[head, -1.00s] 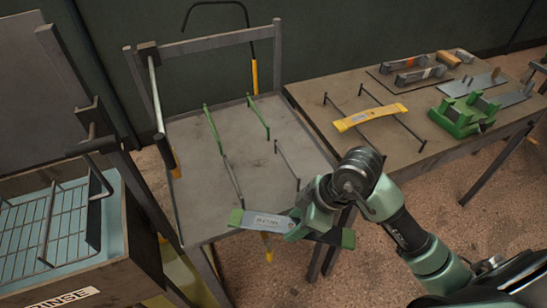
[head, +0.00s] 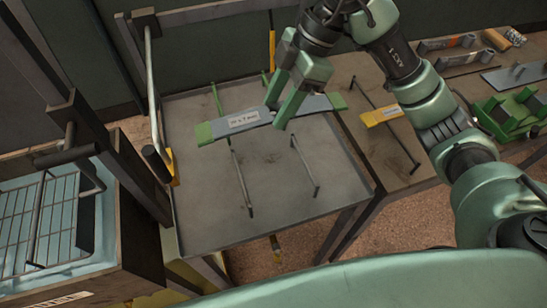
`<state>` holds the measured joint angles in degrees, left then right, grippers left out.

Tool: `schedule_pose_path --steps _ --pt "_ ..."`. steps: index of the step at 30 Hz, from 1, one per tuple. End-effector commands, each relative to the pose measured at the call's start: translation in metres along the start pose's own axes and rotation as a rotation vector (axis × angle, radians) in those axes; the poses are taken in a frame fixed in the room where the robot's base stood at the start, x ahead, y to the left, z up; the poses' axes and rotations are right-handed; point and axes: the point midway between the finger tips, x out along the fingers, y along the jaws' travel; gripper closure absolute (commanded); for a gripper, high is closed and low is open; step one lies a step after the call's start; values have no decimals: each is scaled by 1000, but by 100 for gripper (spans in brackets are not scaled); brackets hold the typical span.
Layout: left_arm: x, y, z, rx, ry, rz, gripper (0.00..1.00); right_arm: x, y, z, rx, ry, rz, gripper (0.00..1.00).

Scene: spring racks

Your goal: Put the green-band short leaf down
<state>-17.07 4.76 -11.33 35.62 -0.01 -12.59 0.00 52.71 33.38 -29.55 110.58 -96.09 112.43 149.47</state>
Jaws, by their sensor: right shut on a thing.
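The green-band short leaf (head: 238,121) is a grey bar with green ends and a white label. It is level over the grey tray table (head: 270,205), crossing the green rails (head: 217,99). I cannot tell whether it touches them. My right gripper (head: 281,112) is shut on the leaf right of its label and comes down from above. The gripper hides part of the leaf and much of the right green rail. My left gripper is not in view.
Two dark rails (head: 241,177) stand nearer on the tray. A yellow-banded leaf (head: 381,116) lies across rails on the right bench, beside a green fixture (head: 508,113). A wire basket (head: 45,222) sits in the rinse tank at left. An upright post with a lever (head: 152,90) borders the tray.

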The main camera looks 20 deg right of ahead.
Motion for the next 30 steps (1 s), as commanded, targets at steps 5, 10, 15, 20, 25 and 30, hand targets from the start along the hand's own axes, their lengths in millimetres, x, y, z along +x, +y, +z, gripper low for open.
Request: schedule_pose_path --steps 5,10,15,20,25,30 --pt "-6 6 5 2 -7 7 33 36 -1 16 3 2 -4 100" --pt "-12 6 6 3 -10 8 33 74 -1 33 3 2 -4 100" --pt "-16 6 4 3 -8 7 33 107 0 48 3 3 -1 100" --pt "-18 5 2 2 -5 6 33 126 1 56 0 4 2 100" --pt "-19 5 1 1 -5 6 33 134 1 59 0 3 3 100" --pt "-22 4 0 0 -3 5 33 151 0 67 2 3 0 100"
